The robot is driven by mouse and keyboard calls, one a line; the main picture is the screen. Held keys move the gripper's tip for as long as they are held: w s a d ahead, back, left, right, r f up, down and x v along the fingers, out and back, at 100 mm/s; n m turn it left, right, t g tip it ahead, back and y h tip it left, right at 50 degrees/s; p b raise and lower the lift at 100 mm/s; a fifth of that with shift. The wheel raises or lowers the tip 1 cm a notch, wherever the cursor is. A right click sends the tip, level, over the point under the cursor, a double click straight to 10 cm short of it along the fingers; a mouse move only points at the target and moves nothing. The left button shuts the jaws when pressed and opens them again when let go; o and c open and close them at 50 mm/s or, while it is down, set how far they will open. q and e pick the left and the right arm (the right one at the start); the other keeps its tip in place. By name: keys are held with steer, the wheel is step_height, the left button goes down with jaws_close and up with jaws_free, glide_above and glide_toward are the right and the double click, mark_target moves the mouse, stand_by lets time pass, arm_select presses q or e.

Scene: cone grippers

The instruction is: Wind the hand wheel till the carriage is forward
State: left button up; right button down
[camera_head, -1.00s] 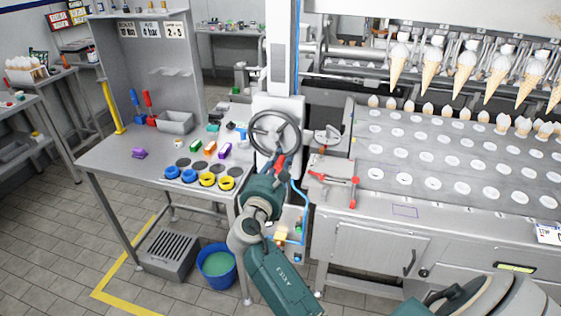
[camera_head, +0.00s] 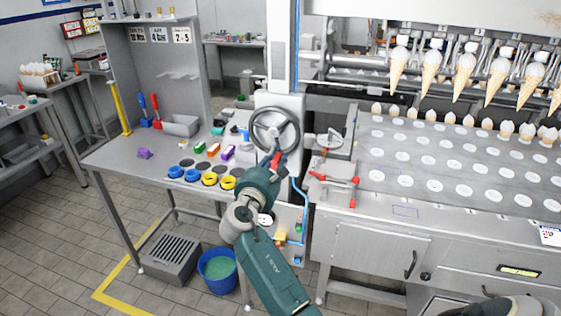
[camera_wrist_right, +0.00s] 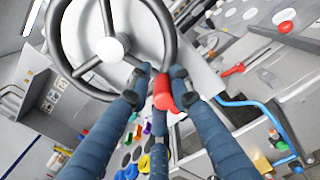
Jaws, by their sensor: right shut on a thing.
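The carriage seems to be the metal bar with a row of cone grippers (camera_head: 432,45), holding several ice-cream cones (camera_head: 463,85) above the perforated table's back edge. My left gripper is out of view.
The perforated table (camera_head: 395,200) lies right of the wheel, with upright cones at its back. A red-handled lever (camera_head: 353,192) stands near its left corner. A workbench (camera_head: 115,160) with coloured parts is left. A blue bucket (camera_head: 218,275) stands below.

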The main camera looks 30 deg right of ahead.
steer(key=shift+a+f, duration=0.2)
steer(key=shift+f, duration=0.4)
steer(key=shift+w+a+m+b, duration=0.1)
steer(key=shift+w+m+b, duration=0.05)
steer(key=shift+m+b, duration=0.3)
steer(key=shift+w+a+m+b, duration=0.35)
steer(key=shift+m+b, duration=0.2)
steer(key=shift+m, duration=0.1)
steer(key=c, duration=1.8)
jaws_free()
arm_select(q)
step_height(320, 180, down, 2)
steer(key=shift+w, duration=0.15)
arm_select(e)
steer(key=shift+o, duration=0.8)
steer(key=shift+w, duration=0.1)
steer(key=shift+r, duration=0.2)
